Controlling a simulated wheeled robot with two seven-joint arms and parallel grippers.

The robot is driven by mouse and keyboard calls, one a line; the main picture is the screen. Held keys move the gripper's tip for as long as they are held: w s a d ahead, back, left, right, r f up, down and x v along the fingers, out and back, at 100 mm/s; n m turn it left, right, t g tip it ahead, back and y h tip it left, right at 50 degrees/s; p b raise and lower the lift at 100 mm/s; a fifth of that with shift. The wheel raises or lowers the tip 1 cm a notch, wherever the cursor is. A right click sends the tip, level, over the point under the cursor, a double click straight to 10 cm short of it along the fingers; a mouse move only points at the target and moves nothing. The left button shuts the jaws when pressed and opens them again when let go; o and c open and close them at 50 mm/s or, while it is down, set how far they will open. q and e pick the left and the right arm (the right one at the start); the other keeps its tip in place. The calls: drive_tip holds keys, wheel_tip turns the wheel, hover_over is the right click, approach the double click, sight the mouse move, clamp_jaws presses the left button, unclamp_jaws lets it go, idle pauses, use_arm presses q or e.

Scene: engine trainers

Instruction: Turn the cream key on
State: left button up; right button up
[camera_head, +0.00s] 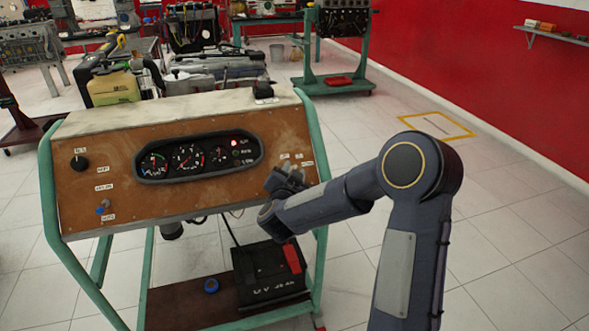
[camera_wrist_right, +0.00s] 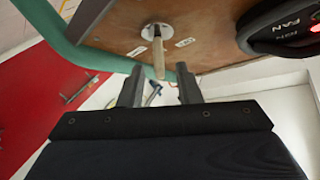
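The cream key (camera_wrist_right: 158,58) sticks out of a round metal lock (camera_wrist_right: 148,32) on the brown panel in the right wrist view. My right gripper (camera_wrist_right: 160,76) is open, and the key's free end lies between its two dark fingertips in the picture, with a gap on each side. In the head view my right gripper (camera_head: 285,180) is at the right part of the panel (camera_head: 120,150), and I cannot make out the key there. My left gripper is not in view.
The panel bears a gauge cluster (camera_head: 200,157) with a lit red lamp, a black knob (camera_head: 80,163) and a blue-tipped switch (camera_head: 101,209). A green frame (camera_head: 57,215) edges it. A black battery (camera_head: 268,272) stands below. Open floor lies to the right.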

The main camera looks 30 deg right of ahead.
drive_tip(key=v, duration=0.5)
drive_tip(key=shift+s+a, duration=0.1)
drive_tip(key=shift+r, duration=0.1)
drive_tip(key=s+a+r+n+t+y+p, duration=0.1)
drive_tip(key=s+a+r+n+y+p, duration=0.3)
drive_tip(key=s+a+r+n+y, duration=0.55)
drive_tip(key=s+a+f+n+g+y+p, duration=0.1)
drive_tip(key=s+g, duration=0.3)
drive_tip(key=s, duration=0.6)
drive_tip(key=s+a+f+n+g+y+p, duration=0.1)
drive_tip(key=s+f+g+y+p, duration=0.1)
drive_tip(key=s, duration=0.9)
drive_tip(key=shift+s+a+f+g+y+p, duration=0.25)
drive_tip(key=shift+a+f+g+y+p, duration=0.15)
drive_tip(key=shift+g+y, duration=0.65)
drive_tip(key=shift+n, duration=0.25)
